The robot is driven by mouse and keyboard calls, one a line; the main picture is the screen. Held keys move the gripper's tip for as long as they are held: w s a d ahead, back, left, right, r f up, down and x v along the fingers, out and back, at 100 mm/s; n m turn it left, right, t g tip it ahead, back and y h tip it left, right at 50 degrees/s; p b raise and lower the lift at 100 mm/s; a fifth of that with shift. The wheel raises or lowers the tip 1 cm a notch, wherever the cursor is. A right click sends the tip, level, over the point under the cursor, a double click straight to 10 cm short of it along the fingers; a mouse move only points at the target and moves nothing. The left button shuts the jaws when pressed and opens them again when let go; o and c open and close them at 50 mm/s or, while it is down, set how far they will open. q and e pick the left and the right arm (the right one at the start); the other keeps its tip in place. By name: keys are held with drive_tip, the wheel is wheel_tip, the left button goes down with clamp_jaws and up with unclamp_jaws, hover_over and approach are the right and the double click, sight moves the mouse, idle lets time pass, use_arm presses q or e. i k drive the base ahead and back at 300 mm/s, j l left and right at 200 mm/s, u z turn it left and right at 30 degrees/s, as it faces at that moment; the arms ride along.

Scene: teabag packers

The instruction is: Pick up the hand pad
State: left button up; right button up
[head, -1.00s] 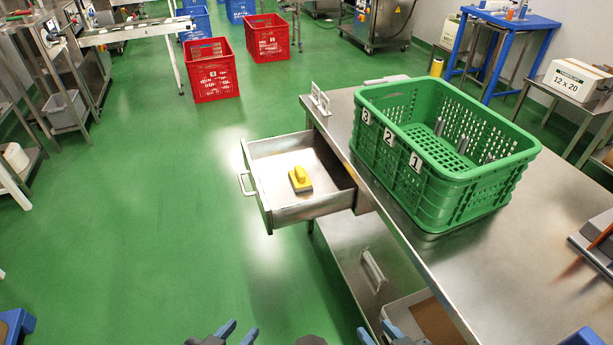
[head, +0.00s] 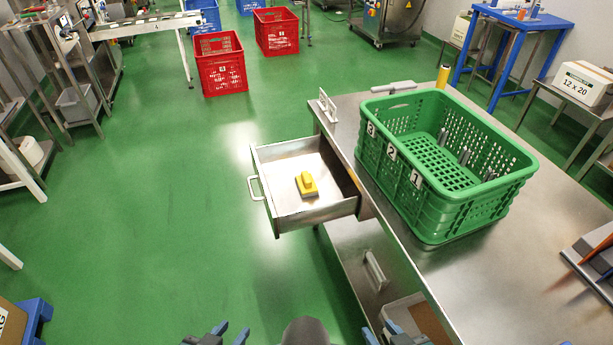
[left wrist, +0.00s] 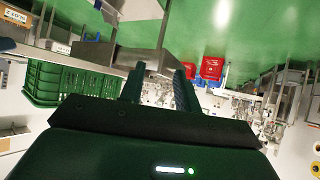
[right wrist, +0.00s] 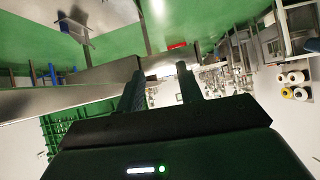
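The hand pad (head: 306,184) is a yellow block with a raised handle on a grey base. It lies in the open drawer (head: 287,214) of the steel table in the head view. My left gripper (head: 229,332) and my right gripper (head: 382,338) are at the bottom edge of the head view, well short of the drawer. In the left wrist view the left fingers (left wrist: 157,86) stand apart with nothing between them. In the right wrist view the right fingers (right wrist: 161,88) also stand apart and empty. I cannot make out the hand pad in either wrist view.
A green crate (head: 428,208) with number labels stands on the steel table (head: 480,262), right of the drawer. The drawer handle (head: 254,188) sticks out to the left. Red crates (head: 220,72) stand on the floor behind. Green floor left of the drawer is clear.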

sight(306, 186)
drive_tip(key=j+z, duration=0.15)
drive_tip(key=j, duration=0.25)
drive_tip(key=i+j+z, duration=0.15)
drive_tip(key=j, duration=0.25)
drive_tip(key=i+j+z, duration=0.3)
drive_tip(key=j, duration=0.35)
drive_tip(key=j+z, duration=0.25)
drive_tip(key=j, duration=0.45)
drive_tip(key=i+j+z, duration=0.1)
drive_tip(key=j+z, duration=0.2)
drive_tip(key=j, duration=0.4)
drive_tip(key=i+j+z, duration=0.35)
drive_tip(key=i, duration=0.2)
drive_tip(key=i+j+z, duration=0.35)
drive_tip(key=i+j, duration=0.2)
